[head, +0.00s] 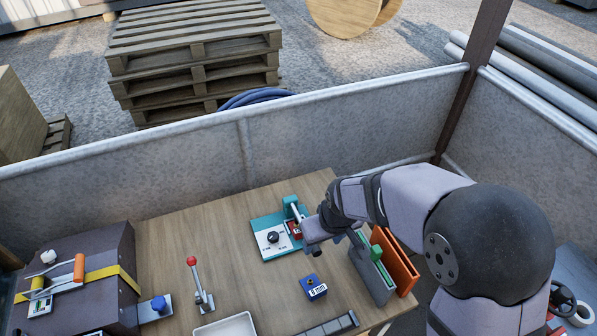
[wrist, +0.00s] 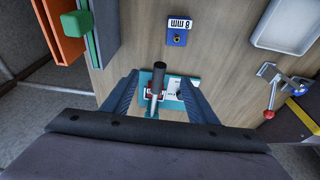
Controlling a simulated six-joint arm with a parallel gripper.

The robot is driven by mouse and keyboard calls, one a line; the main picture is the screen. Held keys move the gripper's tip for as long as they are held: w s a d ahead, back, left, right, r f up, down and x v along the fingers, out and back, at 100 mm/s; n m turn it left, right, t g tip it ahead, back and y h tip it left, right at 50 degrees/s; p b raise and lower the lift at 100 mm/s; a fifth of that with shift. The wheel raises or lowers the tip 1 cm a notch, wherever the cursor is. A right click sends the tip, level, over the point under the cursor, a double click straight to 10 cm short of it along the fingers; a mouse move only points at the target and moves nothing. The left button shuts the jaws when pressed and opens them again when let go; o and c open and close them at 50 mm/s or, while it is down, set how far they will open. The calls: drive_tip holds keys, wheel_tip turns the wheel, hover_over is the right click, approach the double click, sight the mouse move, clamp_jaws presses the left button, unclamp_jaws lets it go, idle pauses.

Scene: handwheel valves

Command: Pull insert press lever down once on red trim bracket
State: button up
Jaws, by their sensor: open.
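The insert press has a teal base plate (head: 262,247) and a teal post (head: 290,206). Its lever shows in the wrist view as a metal rod with a dark grip (wrist: 158,72), standing up towards the camera. The red trim bracket (head: 295,230) sits at the press, under the lever; it shows partly in the wrist view (wrist: 149,91). My gripper (wrist: 160,78) is open, with one finger on each side of the lever and gaps visible on both sides. In the head view my gripper hides part of the press.
A black knob (head: 273,237) is on the press plate. A blue block labelled 8 MM (head: 314,288), a red-knobbed clamp (head: 200,285) and a white tray (head: 228,326) are nearer. Grey and orange upright panels (head: 400,262) stand close on the right. Bare wood lies left of the press.

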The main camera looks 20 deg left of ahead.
sight(318, 251)
drive_tip(key=b+x, duration=0.5)
drive_tip(key=x, duration=0.2)
drive_tip(key=shift+f+b, duration=0.35)
drive_tip(key=shift+b, duration=0.05)
drive_tip(key=shift+a+r, duration=0.1)
drive_tip(key=shift+r, duration=0.15)
drive_tip(key=shift+p, duration=0.3)
drive_tip(key=c, duration=1.2)
drive_tip(key=shift+o, duration=0.2)
